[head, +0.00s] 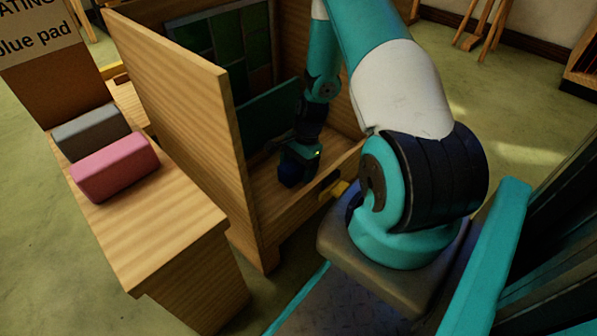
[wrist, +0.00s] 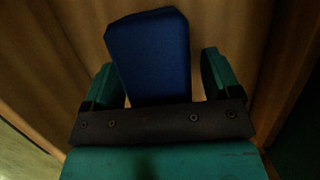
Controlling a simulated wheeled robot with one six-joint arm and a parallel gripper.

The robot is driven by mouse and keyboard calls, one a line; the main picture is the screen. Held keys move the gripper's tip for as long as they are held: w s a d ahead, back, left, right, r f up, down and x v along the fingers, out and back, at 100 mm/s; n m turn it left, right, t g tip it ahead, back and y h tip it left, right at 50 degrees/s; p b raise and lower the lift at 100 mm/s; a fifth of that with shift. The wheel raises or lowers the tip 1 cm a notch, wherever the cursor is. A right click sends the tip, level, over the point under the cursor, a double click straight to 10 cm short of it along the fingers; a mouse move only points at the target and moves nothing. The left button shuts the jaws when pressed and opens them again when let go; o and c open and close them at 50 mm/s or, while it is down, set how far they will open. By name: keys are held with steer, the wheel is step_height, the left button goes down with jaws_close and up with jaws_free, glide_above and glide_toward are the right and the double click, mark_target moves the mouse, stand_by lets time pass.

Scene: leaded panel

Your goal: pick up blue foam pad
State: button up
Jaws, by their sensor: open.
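The blue foam pad (wrist: 150,52) is a dark blue block in the wrist view, lying on a wooden surface. It sits between the two teal fingers of my gripper (wrist: 160,78), with a visible gap on either side. The gripper is open, and its near edge hides the lower end of the pad. In the head view, my gripper (head: 297,165) is low inside the wooden case, and a dark blue patch of the pad (head: 290,174) shows at its tip.
Wooden side panel (head: 190,120) of the case stands left of my arm. Green leaded panel (head: 225,48) is at the back. A pink pad (head: 115,167) and a grey pad (head: 90,130) rest on the wooden bench (head: 165,225) at left. A yellow piece (head: 334,191) is at the case's front edge.

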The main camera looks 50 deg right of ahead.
steer(key=shift+r, duration=0.1)
steer(key=c, duration=1)
steer(key=shift+r, duration=0.1)
